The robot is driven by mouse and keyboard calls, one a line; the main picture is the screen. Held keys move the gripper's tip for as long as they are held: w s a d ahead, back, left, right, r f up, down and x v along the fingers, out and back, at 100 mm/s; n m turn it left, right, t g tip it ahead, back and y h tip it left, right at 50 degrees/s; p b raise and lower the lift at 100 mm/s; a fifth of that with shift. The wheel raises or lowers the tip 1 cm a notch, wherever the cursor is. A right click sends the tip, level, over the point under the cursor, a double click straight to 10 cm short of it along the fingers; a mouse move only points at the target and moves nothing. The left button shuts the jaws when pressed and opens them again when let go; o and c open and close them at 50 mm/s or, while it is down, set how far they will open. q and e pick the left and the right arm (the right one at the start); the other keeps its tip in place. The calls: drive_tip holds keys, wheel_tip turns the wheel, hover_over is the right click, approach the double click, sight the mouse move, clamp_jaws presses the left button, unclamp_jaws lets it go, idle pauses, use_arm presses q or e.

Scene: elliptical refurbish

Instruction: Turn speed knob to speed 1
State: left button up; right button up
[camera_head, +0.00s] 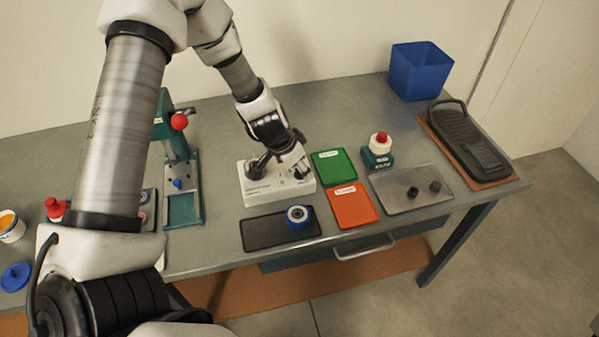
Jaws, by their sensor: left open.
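A white box-shaped device (280,196) with small dark markings sits on the grey workbench, near the middle of the view. My left gripper (279,168) is open and points down at the top of this device, with its fingers spread across its back part. I cannot tell whether the fingers touch it. The speed knob cannot be made out; the gripper covers much of the device's top. My right gripper is not in view.
A black tray (258,233) with a blue round part (298,216) lies in front of the device. Green (333,166) and orange (352,207) trays lie to its right. A green press (183,206) stands to its left.

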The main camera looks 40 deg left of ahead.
use_arm(q)
drive_tip(key=shift+s+r, duration=0.35)
drive_tip(key=shift+s, duration=0.05)
drive_tip(key=shift+c, duration=0.3)
drive_tip(key=shift+s, duration=0.1)
drive_tip(key=c, duration=0.6)
clamp_jaws()
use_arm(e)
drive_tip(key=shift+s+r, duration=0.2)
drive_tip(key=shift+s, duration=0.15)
